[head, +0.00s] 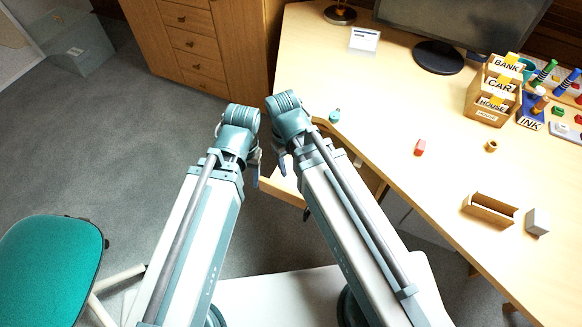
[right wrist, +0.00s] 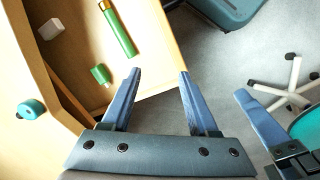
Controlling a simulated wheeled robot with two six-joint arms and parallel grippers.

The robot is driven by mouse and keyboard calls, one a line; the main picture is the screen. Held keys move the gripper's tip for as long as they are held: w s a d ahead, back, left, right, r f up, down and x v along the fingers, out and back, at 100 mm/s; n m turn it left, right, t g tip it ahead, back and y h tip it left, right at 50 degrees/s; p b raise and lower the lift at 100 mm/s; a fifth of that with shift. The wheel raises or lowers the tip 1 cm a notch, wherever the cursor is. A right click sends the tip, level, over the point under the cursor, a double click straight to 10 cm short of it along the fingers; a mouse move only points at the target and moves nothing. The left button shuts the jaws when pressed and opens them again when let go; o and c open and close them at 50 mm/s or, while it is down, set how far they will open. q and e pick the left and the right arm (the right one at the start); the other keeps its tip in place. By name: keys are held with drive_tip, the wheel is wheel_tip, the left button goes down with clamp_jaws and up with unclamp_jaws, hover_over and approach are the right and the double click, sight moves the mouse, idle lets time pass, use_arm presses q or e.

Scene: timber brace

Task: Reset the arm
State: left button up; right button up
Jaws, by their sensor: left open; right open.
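Both of my arms reach forward in the head view, with their wrists close together over the gap in front of the desk. My left gripper (head: 256,182) hangs down, mostly hidden by its own wrist. My right gripper (head: 281,170) is just right of it, above the open desk drawer (head: 283,186). In the right wrist view, my right gripper (right wrist: 160,72) is open and empty, its two blue fingers apart over the drawer's edge and the floor. Part of my left gripper (right wrist: 262,125) shows at the right side of that view.
The open drawer holds a green tube (right wrist: 118,30), a small green piece (right wrist: 101,75) and a white block (right wrist: 51,29). A teal roll (right wrist: 31,109) lies on the desk (head: 385,110). A red block (head: 420,148) and an open wooden box (head: 490,209) sit farther right. A green chair (head: 50,262) stands left.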

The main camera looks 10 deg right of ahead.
drive_tip(key=s, duration=0.1)
drive_tip(key=s+a+m, duration=0.1)
drive_tip(key=shift+s+a, duration=0.1)
drive_tip(key=shift+s, duration=0.2)
drive_tip(key=shift+r, duration=0.1)
wheel_tip(320, 180, up, 11)
drive_tip(key=p, duration=1.1)
